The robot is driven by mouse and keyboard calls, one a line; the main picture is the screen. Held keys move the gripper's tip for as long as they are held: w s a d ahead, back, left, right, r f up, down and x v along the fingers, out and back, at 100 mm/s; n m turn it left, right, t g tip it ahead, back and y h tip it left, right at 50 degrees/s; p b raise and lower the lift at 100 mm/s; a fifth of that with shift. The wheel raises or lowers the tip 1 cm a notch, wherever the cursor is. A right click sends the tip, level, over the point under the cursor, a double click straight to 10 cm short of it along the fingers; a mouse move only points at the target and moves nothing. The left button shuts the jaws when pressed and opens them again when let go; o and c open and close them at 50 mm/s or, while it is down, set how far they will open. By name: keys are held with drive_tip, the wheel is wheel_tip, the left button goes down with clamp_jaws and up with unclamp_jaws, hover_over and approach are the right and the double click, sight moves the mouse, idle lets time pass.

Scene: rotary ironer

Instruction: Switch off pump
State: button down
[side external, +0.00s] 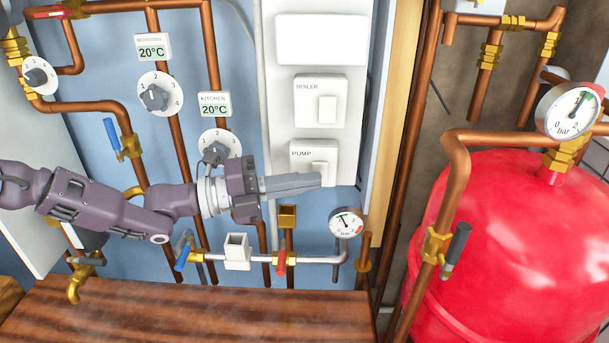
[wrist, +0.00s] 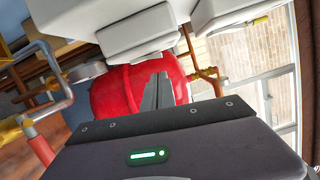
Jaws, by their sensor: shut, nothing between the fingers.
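The pump switch (side external: 304,151) is a white box labelled PUMP, low on the white panel, with a pale rocker (side external: 320,168). My gripper (side external: 320,180) comes in from the left with its grey fingers shut and empty. The fingertips overlap the lower part of the pump switch in the side view, just below the rocker. I cannot tell whether they touch it. In the wrist view the shut fingers (wrist: 158,90) appear before the red tank, with a white switch box (wrist: 138,38) just above them.
The boiler switch (side external: 306,104) sits above the pump switch. A kitchen thermostat dial (side external: 217,147) is close above my wrist. Pipes with a pressure gauge (side external: 345,222) and a red-handled valve (side external: 281,262) run below. A red tank (side external: 510,240) stands at the right.

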drive_tip(key=shift+w+r, duration=0.1)
drive_tip(key=shift+w, duration=0.65)
drive_tip(key=shift+w+r, duration=0.15)
drive_tip(key=shift+w, duration=0.15)
drive_tip(key=shift+s, duration=0.1)
drive_tip(key=s+a, duration=0.6)
drive_tip(key=a, duration=0.3)
drive_tip(key=shift+s+a+r, duration=0.2)
drive_tip(key=shift+a+r, duration=0.1)
drive_tip(key=shift+r, duration=0.1)
